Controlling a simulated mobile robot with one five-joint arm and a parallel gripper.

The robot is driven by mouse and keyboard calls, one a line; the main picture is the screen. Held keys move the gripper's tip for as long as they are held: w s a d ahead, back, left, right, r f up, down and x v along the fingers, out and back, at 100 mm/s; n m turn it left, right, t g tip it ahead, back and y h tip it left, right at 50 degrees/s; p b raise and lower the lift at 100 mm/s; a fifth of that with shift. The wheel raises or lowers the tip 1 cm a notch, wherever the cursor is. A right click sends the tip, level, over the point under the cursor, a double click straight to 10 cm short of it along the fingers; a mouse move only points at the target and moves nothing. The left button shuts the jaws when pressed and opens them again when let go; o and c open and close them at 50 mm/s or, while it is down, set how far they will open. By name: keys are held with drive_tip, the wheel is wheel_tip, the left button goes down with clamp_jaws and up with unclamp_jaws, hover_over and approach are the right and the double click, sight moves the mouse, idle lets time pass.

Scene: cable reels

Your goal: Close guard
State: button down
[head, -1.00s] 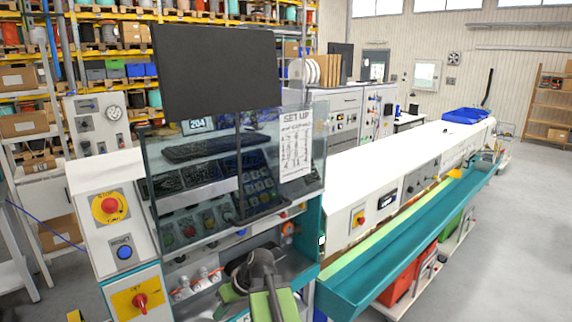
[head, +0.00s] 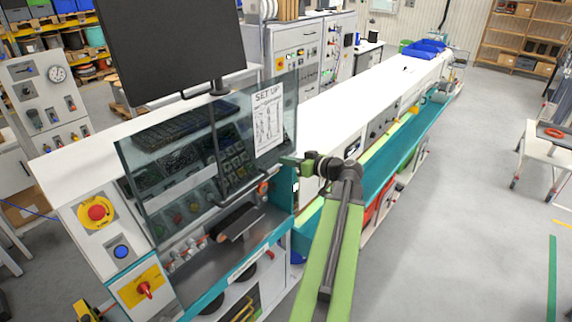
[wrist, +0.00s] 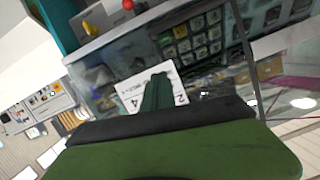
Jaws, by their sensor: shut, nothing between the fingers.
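The guard (head: 185,150) is a clear panel with a dark frame in front of the console's keyboard and buttons. A SET UP sheet (head: 268,118) is on its right part. Whether the guard is fully down I cannot tell. My gripper (head: 288,160) is at the guard's right edge, fingers shut and empty; contact with the guard is unclear. In the wrist view its dark green fingers (wrist: 157,93) lie before a white sheet with digits, with the dark frame bar (wrist: 243,50) to their right.
A black monitor (head: 170,45) stands above the console. A red emergency stop (head: 96,212) and a red rotary switch (head: 145,290) are at the left. A long white machine with a teal trough (head: 400,150) runs back to the right. The grey floor (head: 470,220) at the right is clear near me.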

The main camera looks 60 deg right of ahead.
sight(260, 166)
drive_tip(key=b+x, duration=0.1)
drive_tip(key=x, duration=0.5)
drive_tip(key=shift+d+f, duration=0.1)
drive_tip(key=shift+f, duration=0.05)
drive_tip(key=f+b, duration=0.1)
drive_tip(key=b, duration=0.1)
drive_tip(key=f+b, duration=0.1)
drive_tip(key=shift+w+a+f, duration=0.3)
drive_tip(key=shift+w+f, duration=0.05)
drive_tip(key=shift+w, duration=0.05)
drive_tip(key=shift+a+f+b, duration=0.15)
drive_tip(key=shift+f+b, duration=0.45)
drive_tip(key=shift+s+a, duration=0.1)
